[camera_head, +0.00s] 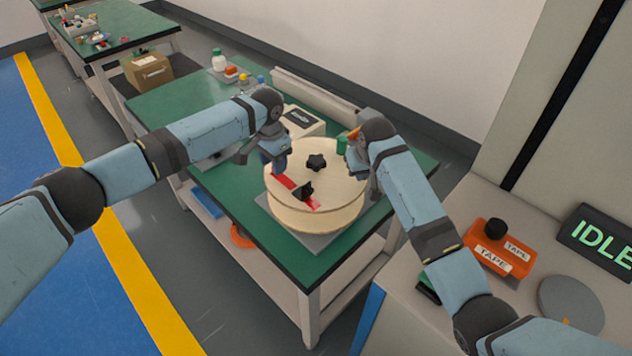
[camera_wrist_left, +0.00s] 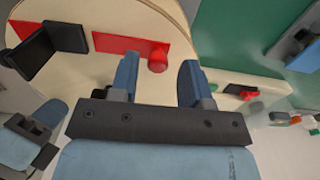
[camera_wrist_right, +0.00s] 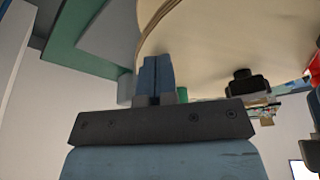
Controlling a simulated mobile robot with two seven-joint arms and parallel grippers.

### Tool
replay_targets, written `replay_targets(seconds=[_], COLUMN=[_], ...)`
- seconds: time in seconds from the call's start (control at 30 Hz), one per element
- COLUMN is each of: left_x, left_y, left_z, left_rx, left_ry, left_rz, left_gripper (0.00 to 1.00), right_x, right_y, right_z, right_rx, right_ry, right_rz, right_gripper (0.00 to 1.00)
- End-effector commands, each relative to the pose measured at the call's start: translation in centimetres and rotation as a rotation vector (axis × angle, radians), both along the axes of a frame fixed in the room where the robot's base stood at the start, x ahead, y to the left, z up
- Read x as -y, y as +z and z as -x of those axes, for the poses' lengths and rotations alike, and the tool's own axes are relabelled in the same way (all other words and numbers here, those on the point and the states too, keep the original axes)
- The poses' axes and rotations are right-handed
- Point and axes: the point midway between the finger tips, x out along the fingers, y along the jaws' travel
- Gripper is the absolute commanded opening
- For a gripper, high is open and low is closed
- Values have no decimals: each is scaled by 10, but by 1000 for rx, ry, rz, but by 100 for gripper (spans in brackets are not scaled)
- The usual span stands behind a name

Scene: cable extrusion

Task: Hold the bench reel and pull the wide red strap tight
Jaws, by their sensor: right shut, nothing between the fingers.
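The wooden bench reel (camera_head: 345,195) stands on a grey base plate on the green bench, with a black star knob (camera_head: 317,161) at its centre. The wide red strap (camera_head: 284,181) lies across its top, under a black clip (camera_head: 303,190). In the left wrist view the strap (camera_wrist_left: 118,43) ends at a red knob (camera_wrist_left: 157,60). My left gripper (camera_head: 272,163) is over the reel's left rim; its fingers (camera_wrist_left: 157,82) are apart, near the red knob with nothing held. My right gripper (camera_head: 353,160) is at the reel's right rim; its fingers (camera_wrist_right: 157,77) are together and empty.
A white labelled box (camera_head: 300,118) stands behind the reel. Bottles (camera_head: 219,60) stand at the bench's far end. At right, a grey cabinet carries an orange tape holder (camera_head: 499,249), a grey disc (camera_head: 571,303) and an IDLE sign (camera_head: 602,240). The bench's front left is clear.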

Motion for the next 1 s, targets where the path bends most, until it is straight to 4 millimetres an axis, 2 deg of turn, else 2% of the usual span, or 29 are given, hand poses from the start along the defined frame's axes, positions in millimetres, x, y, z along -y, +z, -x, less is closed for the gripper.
replay_targets(seconds=[0.03, 0.37, 1.0], left_x=[0, 2, 2], left_y=[-1, 2, 53], left_z=[0, 1, 1], left_rx=[-1, -1, 0], left_ry=[-1, -2, -2], left_rz=[1, 2, 3], left_gripper=[47, 47, 47], right_x=[2, 1, 1], right_y=[-9, -9, -9], right_z=[3, 4, 4], right_rx=[-15, -15, -16], right_ry=[0, 2, 2], right_rz=[5, 5, 5], right_gripper=[0, 0, 0])
